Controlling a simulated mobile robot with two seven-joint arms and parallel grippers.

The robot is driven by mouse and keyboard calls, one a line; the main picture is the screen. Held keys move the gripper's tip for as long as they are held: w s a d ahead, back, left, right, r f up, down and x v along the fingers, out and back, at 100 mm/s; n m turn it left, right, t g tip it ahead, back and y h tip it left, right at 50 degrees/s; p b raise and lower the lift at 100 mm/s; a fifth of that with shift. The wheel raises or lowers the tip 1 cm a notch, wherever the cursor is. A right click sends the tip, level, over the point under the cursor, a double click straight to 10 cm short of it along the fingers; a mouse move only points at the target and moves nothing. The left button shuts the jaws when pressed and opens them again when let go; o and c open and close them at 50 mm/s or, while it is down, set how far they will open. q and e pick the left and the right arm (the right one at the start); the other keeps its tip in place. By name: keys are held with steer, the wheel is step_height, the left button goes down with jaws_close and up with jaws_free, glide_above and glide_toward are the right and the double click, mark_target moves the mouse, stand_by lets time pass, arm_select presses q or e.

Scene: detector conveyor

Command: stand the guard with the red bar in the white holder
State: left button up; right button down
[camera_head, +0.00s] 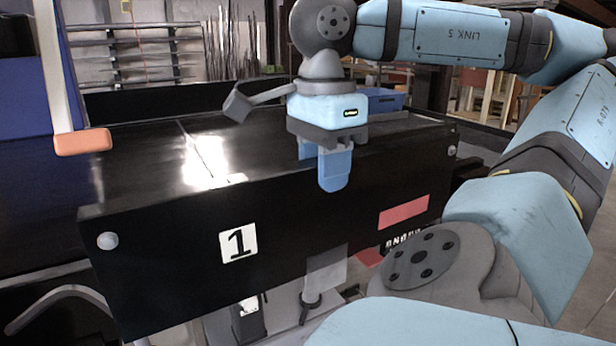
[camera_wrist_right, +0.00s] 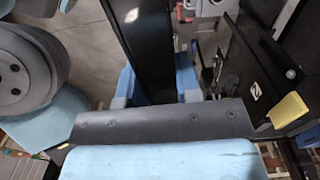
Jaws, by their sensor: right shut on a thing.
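The guard is a long black panel (camera_head: 170,255) with a white "1" label (camera_head: 238,243) and a red bar (camera_head: 404,211) on its face. It stands upright across the middle of the head view, its lower edge slanting. My right gripper (camera_head: 335,172) is shut on its top edge, with one blue finger in front of the face. In the right wrist view the two blue fingers (camera_wrist_right: 155,88) straddle the dark panel. I cannot make out the white holder with certainty; a pale patch (camera_head: 327,268) shows at the panel's lower edge. My left gripper is not in view.
A second black panel with a "2" label (camera_wrist_right: 256,91) and a yellow bar (camera_wrist_right: 288,110) shows in the right wrist view. A dark, shiny surface (camera_head: 140,150) lies behind the guard. An orange block (camera_head: 82,142) is at the left. Metal racks stand farther back.

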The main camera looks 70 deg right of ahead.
steer(key=shift+s+r, duration=0.15)
steer(key=shift+r, duration=0.2)
steer(key=shift+r+p, duration=0.75)
steer(key=shift+r, duration=0.1)
steer(key=shift+r+p, duration=1.25)
steer(key=shift+r, duration=0.65)
steer(key=shift+r+p, duration=0.45)
steer(key=shift+r, duration=0.3)
